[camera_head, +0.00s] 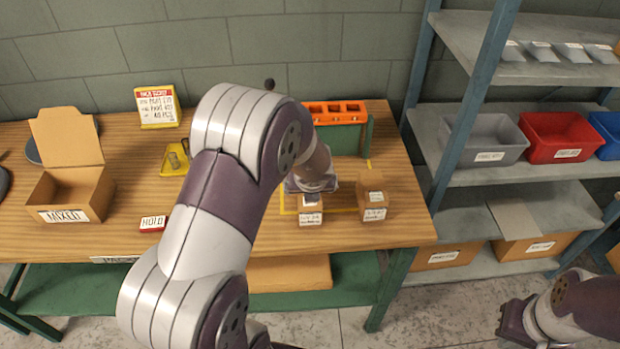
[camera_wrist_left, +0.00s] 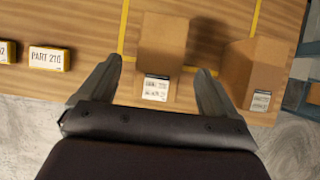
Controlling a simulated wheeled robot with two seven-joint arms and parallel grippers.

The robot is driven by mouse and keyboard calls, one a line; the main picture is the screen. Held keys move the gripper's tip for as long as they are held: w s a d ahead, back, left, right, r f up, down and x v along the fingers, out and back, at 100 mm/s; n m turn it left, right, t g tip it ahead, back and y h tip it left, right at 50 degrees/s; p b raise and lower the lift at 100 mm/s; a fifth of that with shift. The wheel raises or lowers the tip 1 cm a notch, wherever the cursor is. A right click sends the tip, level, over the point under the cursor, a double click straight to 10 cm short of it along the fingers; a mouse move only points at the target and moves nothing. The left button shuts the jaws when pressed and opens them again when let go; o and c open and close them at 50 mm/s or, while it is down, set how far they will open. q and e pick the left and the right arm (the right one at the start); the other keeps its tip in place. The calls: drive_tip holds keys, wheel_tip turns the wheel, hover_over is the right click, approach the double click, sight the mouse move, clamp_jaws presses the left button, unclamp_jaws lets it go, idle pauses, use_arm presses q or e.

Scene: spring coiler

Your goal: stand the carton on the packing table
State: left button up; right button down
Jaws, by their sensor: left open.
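Two brown cardboard cartons with white labels stand on the wooden packing table (camera_head: 400,228). The nearer carton (camera_head: 311,218) is directly below my left gripper (camera_head: 311,188), which hides part of it. The other carton (camera_head: 374,200) stands just to its right. In the left wrist view, my left gripper (camera_wrist_left: 159,72) is open, with a finger on each side of the near carton (camera_wrist_left: 163,45). I cannot tell whether they touch it. The other carton (camera_wrist_left: 262,65) is beyond the right finger. My right gripper (camera_head: 515,320) is low over the floor, away from the table; its jaw opening is unclear.
Yellow tape (camera_head: 287,205) marks the table around the cartons. An orange rack (camera_head: 335,112) stands behind. An open box labelled MIXED (camera_head: 68,195) and a red HOLD block (camera_head: 153,222) are left. A yellow PART 210 block (camera_wrist_left: 48,58) shows in the wrist view. Shelving (camera_head: 470,172) stands right.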

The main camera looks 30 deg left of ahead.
use_arm(q)
drive_tip(key=p+v, duration=0.1)
drive_tip(key=v, duration=0.3)
drive_tip(key=shift+r, duration=0.2)
drive_tip(key=m, duration=0.2)
drive_tip(key=d+r+m, duration=0.1)
drive_tip(key=m, duration=0.1)
drive_tip(key=d+m+t, duration=0.1)
drive_tip(key=m, duration=0.1)
drive_tip(key=shift+w+r+m+h, duration=0.3)
drive_tip(key=shift+r+h, duration=0.1)
drive_tip(key=s+d+m+g+h, duration=0.15)
drive_tip(key=s+d+m, duration=0.25)
drive_tip(key=m, duration=0.8)
drive_tip(key=s+d+m+h, duration=0.2)
drive_tip(key=s+d+m, duration=0.2)
drive_tip(key=m, duration=0.7)
drive_tip(key=s+a+m+g+y, duration=0.1)
drive_tip(key=s+m+g, duration=0.2)
drive_tip(key=s+m, duration=0.5)
drive_tip(key=m, duration=0.5)
drive_tip(key=shift+a, duration=0.3)
